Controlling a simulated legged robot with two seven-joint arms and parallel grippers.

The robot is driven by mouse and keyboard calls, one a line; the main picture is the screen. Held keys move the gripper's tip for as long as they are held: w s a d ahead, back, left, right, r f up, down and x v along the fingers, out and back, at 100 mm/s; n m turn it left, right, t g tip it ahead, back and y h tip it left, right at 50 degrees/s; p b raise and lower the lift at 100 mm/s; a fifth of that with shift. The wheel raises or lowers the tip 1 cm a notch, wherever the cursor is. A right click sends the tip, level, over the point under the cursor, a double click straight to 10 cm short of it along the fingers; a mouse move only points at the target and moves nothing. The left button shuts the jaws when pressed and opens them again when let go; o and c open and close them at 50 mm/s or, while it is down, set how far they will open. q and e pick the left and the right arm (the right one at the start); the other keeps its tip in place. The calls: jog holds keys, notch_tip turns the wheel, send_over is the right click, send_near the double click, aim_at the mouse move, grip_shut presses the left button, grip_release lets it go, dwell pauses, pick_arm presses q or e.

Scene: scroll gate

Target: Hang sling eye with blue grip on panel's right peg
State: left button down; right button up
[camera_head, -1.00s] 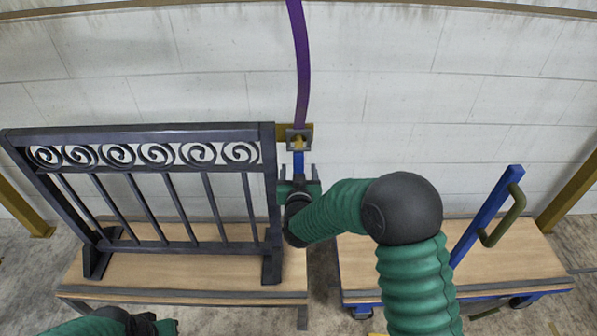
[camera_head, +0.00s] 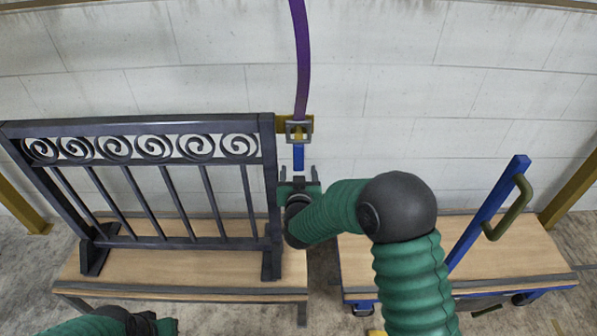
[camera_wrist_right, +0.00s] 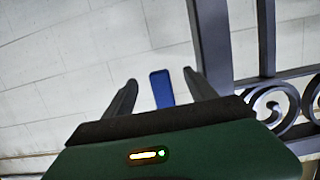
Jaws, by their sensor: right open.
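The purple sling (camera_head: 301,60) hangs from above at the panel's right edge. Its grey square eye (camera_head: 289,131) lies in front of the yellow bracket (camera_head: 308,124) on the panel's right post. Yellow shows through the eye; I cannot tell whether the peg passes through it. The blue grip (camera_head: 298,156) hangs straight below the eye. My right gripper (camera_head: 299,173) is open just below the grip, apart from it. In the right wrist view the blue grip (camera_wrist_right: 162,89) shows between the spread fingers. My left gripper (camera_head: 152,323) is partly in view at the bottom left, its jaws unclear.
The dark scroll panel (camera_head: 150,240) stands on a wooden bench (camera_head: 200,270) at left. At right is a wooden-topped cart (camera_head: 520,260) with a blue post and green handle (camera_head: 510,208). A gap separates bench and cart. A pale block wall is behind.

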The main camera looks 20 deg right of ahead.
notch_tip(320, 180, down, 8)
jog(key=b, duration=0.5)
dwell(0.4)
jog(key=f+v, duration=0.2)
jog(key=v, duration=0.8)
jog(key=shift+s+a+f+p, duration=0.2)
jog(key=shift+s+p, duration=0.15)
jog(key=shift+s, duration=0.25)
dwell(1.0)
